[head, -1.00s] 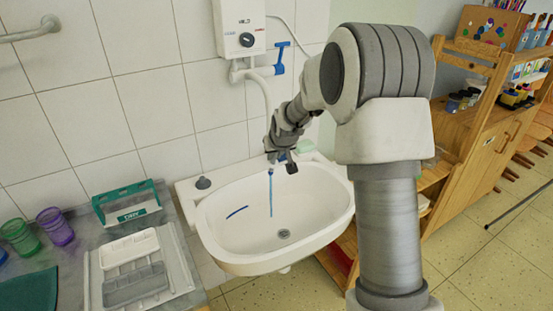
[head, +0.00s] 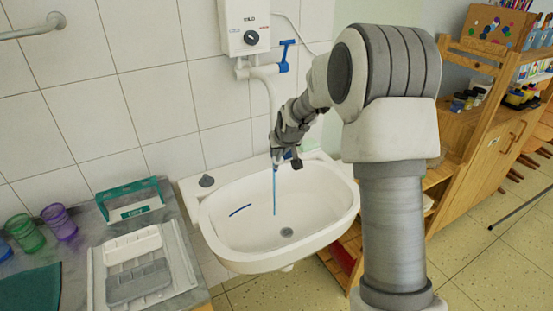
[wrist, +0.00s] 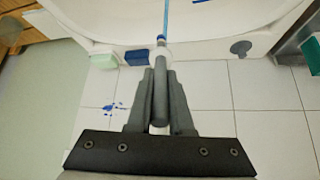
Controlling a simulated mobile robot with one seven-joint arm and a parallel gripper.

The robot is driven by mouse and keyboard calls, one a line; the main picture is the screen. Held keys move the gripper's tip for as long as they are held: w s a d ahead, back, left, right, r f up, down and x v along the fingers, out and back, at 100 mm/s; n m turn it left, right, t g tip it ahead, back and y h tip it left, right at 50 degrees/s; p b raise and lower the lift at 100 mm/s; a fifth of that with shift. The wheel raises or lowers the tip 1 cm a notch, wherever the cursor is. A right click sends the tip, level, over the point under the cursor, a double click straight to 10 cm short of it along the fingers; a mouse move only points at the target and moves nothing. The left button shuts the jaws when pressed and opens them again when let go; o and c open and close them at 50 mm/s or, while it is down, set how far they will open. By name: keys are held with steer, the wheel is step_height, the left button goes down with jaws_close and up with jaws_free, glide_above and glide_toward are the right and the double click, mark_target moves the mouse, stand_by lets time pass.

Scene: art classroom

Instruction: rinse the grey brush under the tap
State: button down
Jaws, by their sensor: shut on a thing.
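My gripper (wrist: 160,74) is shut on the grey brush (wrist: 159,105), whose grey shaft lies between the fingers in the wrist view. A blue tip (wrist: 161,38) shows at its far end, close to a thin light-blue streak that looks like running water. In the head view my gripper (head: 283,157) is above the back of the white sink (head: 333,222), and the streak (head: 275,193) drops from it into the basin. The tap's white pipe (head: 269,100) comes down from the wall heater (head: 245,20); its outlet is hidden by my gripper. The brush is too small to make out there.
A dark blue stroke (head: 240,210) shows in the basin. A grey knob (head: 206,180) is on the sink's left rim. A green soap-like block (wrist: 103,61) and a blue block (wrist: 136,58) are on the back rim. A dish tray (head: 178,262) and cups are left; wooden shelves (head: 480,150) are right.

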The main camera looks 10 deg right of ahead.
steer(key=shift+a, duration=0.15)
steer(key=shift+a, duration=0.15)
stand_by(0.4)
steer(key=shift+b, duration=0.6)
stand_by(0.5)
steer(key=s+b, duration=0.2)
steer(key=s, duration=0.5)
stand_by(0.6)
stand_by(0.9)
